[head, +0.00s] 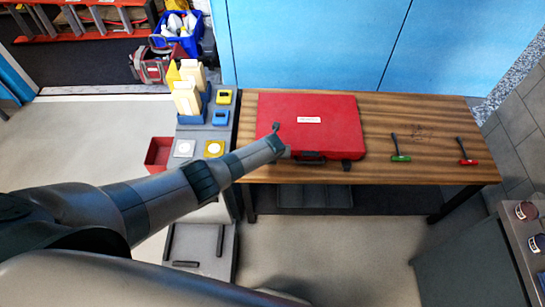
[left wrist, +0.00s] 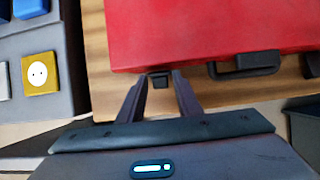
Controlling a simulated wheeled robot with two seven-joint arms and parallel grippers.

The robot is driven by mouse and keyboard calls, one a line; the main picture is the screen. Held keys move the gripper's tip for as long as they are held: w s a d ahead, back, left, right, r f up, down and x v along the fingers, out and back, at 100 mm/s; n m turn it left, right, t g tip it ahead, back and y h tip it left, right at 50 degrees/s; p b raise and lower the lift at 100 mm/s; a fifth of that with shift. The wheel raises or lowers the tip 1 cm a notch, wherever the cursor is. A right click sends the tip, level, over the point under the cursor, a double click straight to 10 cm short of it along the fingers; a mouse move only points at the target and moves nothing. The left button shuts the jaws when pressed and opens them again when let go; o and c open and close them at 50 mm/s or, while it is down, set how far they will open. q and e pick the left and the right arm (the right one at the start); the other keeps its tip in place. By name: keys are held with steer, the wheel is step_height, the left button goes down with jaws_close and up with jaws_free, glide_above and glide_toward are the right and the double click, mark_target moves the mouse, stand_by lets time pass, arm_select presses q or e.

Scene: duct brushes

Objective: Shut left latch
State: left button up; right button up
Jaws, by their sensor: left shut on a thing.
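A closed red case (head: 325,110) with a white label lies flat on the wooden table, and it fills the upper right of the left wrist view (left wrist: 200,35). Its dark handle (left wrist: 245,64) is on the front side. The left latch (left wrist: 160,80) is a small dark piece on the front edge, left of the handle. My left gripper (left wrist: 160,82) is at this latch, its two fingers shut on it. In the head view my left gripper (head: 277,140) hides the case's front left corner. The right latch (head: 346,165) shows right of the handle. My right gripper is not in view.
A green-handled brush (head: 400,157) and a red-handled brush (head: 467,160) lie on the table (head: 430,125) right of the case. A grey side bench (head: 190,135) with boxes and small blue and yellow items stands left. A blue wall is behind.

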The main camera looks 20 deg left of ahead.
arm_select(q)
steer(key=shift+w+r+g, duration=0.15)
steer(key=shift+w+g, duration=0.15)
steer(key=shift+g, duration=0.1)
steer(key=o, duration=0.8)
steer(key=shift+c, duration=0.2)
steer(key=v, duration=1.7)
